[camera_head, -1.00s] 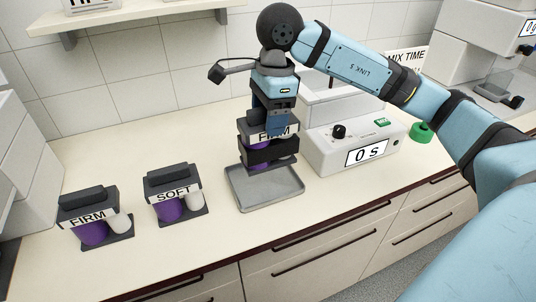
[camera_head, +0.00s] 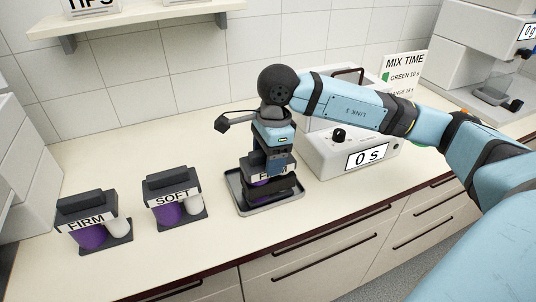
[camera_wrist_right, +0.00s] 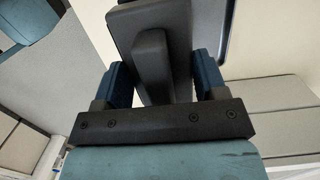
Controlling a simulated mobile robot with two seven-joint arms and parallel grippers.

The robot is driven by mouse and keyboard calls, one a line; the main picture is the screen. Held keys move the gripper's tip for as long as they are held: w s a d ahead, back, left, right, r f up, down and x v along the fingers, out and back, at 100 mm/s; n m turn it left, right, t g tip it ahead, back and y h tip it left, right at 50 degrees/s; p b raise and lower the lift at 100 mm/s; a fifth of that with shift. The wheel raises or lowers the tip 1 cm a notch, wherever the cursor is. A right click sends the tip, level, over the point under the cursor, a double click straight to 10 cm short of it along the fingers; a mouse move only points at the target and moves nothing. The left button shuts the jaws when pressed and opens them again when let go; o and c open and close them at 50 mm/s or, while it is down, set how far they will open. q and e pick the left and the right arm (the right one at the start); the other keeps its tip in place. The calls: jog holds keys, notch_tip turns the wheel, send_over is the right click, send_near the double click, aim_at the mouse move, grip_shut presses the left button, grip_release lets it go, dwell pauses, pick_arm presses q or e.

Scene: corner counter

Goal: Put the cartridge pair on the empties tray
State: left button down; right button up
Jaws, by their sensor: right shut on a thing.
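My right gripper (camera_head: 272,160) is shut on the top of a dark cartridge pair (camera_head: 285,189) with a FIRM label and a purple part. The pair is upright within the outline of the grey empties tray (camera_head: 234,188). I cannot tell whether its base touches the tray floor. The right wrist view shows the two blue fingers on either side of the pair's dark grip (camera_wrist_right: 151,65). My left gripper is not in view.
Another FIRM pair (camera_head: 90,220) and a SOFT pair (camera_head: 174,196) stand on the counter at left. The white mixer (camera_head: 325,155) reading 0 s stands close right of the tray. A shelf (camera_head: 130,17) hangs above. The counter's front edge is near the tray.

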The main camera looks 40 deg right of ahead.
jog(key=shift+f, duration=0.25)
jog(key=o, duration=1.3)
jog(key=shift+o, duration=1.4)
jog(key=shift+r, duration=0.1)
jog(key=shift+r, duration=0.3)
notch_tip(320, 180, up, 12)
jog(key=d, duration=0.1)
jog(key=shift+s+d+f+p, duration=0.15)
jog(key=shift+d+f+p, duration=0.05)
jog(key=shift+p, duration=0.1)
